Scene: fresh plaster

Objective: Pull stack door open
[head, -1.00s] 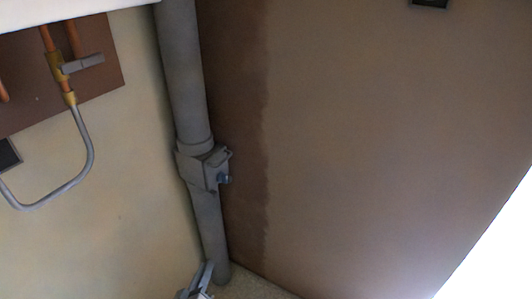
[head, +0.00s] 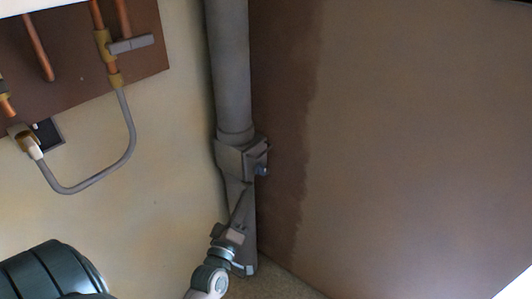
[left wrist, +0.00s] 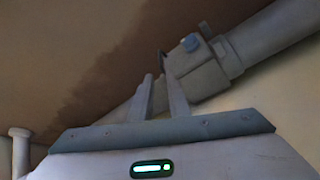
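The stack is a grey vertical pipe (head: 230,70) in the corner. My left gripper (head: 245,188) is just below the door in the head view, in front of the lower pipe. In the left wrist view, the two fingers (left wrist: 160,80) stand apart with a narrow empty gap, and the door housing (left wrist: 198,75) with its blue knob (left wrist: 191,43) is just beyond the tips. I cannot tell whether they touch it. My right gripper is not in view.
A brown board (head: 75,60) with copper pipes and a grey looped hose (head: 128,140) is on the left wall. A brown plaster wall (head: 410,140) with a darker strip rises close to the right of the stack. The floor (head: 285,280) shows at the bottom.

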